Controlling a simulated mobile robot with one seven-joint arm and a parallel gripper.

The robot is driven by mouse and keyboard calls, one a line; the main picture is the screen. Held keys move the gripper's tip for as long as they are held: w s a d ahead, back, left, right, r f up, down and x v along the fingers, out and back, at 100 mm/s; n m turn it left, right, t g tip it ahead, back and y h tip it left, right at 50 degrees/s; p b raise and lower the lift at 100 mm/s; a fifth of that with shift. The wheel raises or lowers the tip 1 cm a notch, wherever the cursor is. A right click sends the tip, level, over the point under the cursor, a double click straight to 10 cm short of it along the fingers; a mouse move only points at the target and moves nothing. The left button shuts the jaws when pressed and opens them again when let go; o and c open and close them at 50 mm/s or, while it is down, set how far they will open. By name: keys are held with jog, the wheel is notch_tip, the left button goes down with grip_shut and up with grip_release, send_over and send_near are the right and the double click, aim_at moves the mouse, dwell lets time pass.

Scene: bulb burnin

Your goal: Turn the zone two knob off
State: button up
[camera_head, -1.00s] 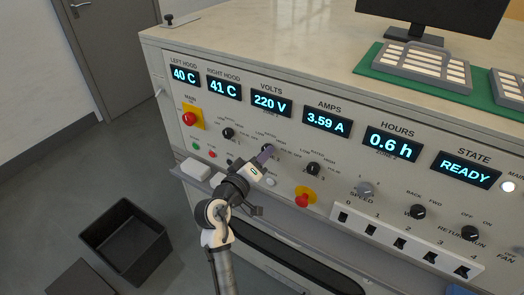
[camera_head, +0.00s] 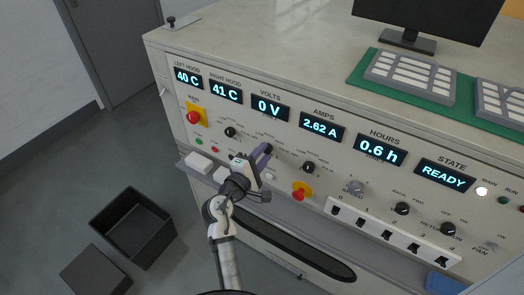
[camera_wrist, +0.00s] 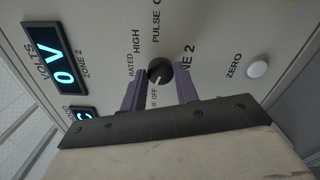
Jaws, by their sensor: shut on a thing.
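The zone two knob (camera_wrist: 160,71) is a small round black knob on the white panel. In the wrist view it sits between the tips of my two purple fingers, with the word OFF just below it and RATED, HIGH and PULSE around it. A pale mark shows on its lower edge, towards OFF. My gripper (camera_wrist: 160,82) is shut on this knob. In the head view my gripper (camera_head: 264,154) reaches the panel below the volts display and mostly hides the knob. The volts display (camera_head: 270,108) reads 0 V; it also shows in the wrist view (camera_wrist: 62,65).
Another black knob (camera_head: 230,132) is to the left and one (camera_head: 309,167) to the right. Red stop buttons (camera_head: 193,117) (camera_head: 301,191) are on the panel. A white zero button (camera_wrist: 258,69) is near my gripper. A black bin (camera_head: 132,228) stands on the floor.

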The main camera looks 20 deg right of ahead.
jog(key=shift+n, duration=0.9)
jog(key=o, duration=1)
jog(key=shift+a, duration=0.15)
jog(key=b+v, duration=0.4)
jog(key=v, duration=0.9)
jog(key=shift+s+a, duration=0.2)
jog(key=shift+s, duration=0.05)
